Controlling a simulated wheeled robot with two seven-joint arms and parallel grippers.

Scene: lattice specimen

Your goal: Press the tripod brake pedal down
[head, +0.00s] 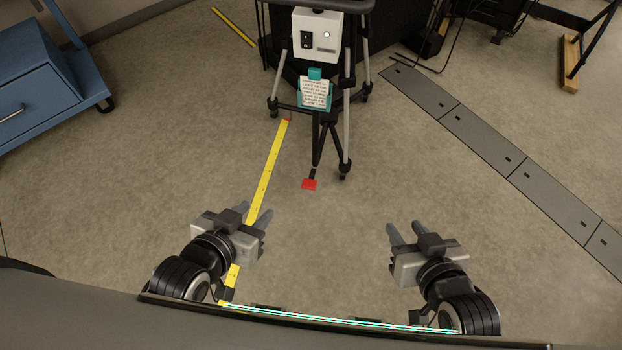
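My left gripper (258,217) is to the left of and nearer than the pedal, fingers apart and empty. My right gripper (402,232) is to the right of and nearer than the pedal, fingers apart and empty. Neither touches the pedal.
A yellow strip (265,178) runs along the floor left of the pedal, partly under my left gripper. A blue cabinet on wheels (38,80) stands at the upper left. A grey floor cover strip (482,139) crosses the right. The floor around the pedal is clear.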

